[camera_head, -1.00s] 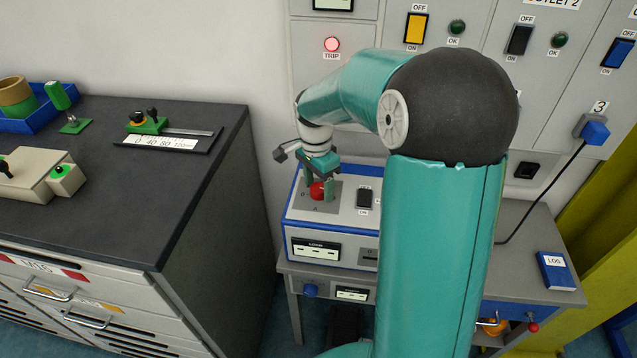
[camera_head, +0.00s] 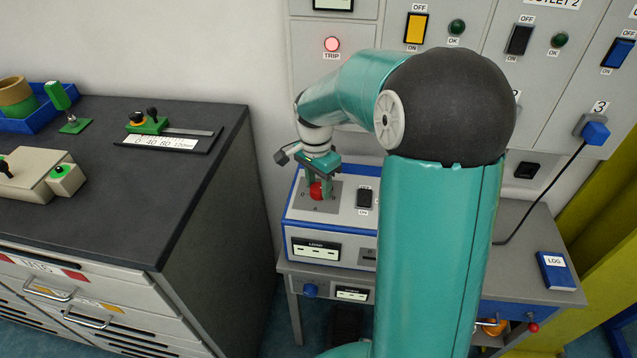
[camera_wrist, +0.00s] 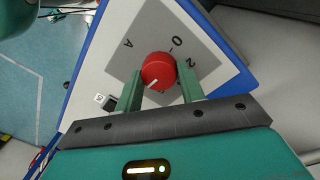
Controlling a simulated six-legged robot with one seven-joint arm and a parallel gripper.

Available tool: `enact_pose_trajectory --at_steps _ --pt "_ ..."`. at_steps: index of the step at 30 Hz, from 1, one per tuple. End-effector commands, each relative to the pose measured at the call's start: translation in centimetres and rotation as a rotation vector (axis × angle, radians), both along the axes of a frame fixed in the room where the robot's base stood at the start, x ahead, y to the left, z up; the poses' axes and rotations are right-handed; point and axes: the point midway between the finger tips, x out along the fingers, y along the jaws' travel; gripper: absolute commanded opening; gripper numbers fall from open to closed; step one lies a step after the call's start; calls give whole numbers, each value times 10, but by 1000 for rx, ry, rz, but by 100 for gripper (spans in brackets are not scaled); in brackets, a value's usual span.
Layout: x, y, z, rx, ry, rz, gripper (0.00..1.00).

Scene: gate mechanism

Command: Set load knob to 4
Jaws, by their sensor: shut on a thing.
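The red load knob (camera_wrist: 158,70) sits on a grey plate (camera_wrist: 188,30) on top of a white and blue box (camera_head: 350,222). In the wrist view its white pointer line aims down and left. The marks 0, 2 and A show around it; other marks are hidden or unclear. My gripper (camera_wrist: 160,84) is shut on the knob, one green finger on each side. In the head view, the knob (camera_head: 316,190) shows between the fingers, with the gripper (camera_head: 318,185) coming from above. A LOAD display (camera_head: 316,250) on the box front is too small to read.
A black switch (camera_head: 364,197) stands right of the knob on the box top. A dark-topped cabinet (camera_head: 200,200) with loose fixtures is at left. A wall panel with switches and a lit TRIP lamp (camera_head: 332,44) stands behind. A blue LOG book (camera_head: 555,270) lies at right.

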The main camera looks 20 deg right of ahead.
Motion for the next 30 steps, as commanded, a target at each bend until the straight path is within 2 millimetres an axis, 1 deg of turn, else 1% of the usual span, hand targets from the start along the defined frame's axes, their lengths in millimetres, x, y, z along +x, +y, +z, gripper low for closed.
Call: enact_pose_trajectory --at_steps 8,30 --pt "0 0 1 -2 -2 215 16" --pt "0 2 1 -2 -1 916 16"
